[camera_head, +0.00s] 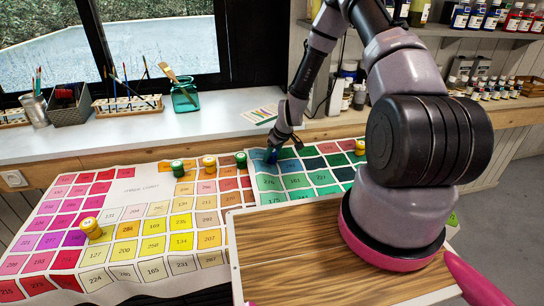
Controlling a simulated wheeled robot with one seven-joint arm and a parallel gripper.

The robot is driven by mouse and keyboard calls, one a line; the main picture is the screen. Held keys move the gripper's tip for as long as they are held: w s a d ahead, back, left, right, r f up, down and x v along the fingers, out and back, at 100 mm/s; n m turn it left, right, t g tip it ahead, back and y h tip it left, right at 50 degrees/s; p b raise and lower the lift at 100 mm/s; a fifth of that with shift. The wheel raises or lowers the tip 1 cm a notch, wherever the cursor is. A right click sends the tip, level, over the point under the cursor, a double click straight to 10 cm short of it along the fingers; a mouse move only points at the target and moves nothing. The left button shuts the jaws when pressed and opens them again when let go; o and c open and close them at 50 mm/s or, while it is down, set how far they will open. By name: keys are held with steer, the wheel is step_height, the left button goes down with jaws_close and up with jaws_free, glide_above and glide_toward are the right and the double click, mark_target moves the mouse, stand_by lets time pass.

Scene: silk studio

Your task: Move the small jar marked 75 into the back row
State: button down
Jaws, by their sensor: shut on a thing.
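My gripper (273,150) is above the far part of the colour chart, near its green and teal squares. It is shut on a small dark blue thing (271,158), probably a jar, mostly hidden by the fingers. I cannot read a number on it. To its left, a dark green jar (241,160), a yellow jar (209,165) and a green jar (178,168) stand in a row along the chart's back. Another yellow jar (91,228) is at the front left, and one more (360,147) is at the back right. No 75 is legible.
The colour chart sheet (150,188) covers the table. A wooden board (290,255) lies in front. Behind are the window sill with a teal glass jar (185,96), brush holders (128,107), a small colour card (260,114), and shelves of paint bottles at right.

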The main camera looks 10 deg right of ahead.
steer(key=shift+f, duration=0.2)
steer(key=shift+f, duration=0.15)
steer(key=shift+c, duration=1.1)
jaws_free()
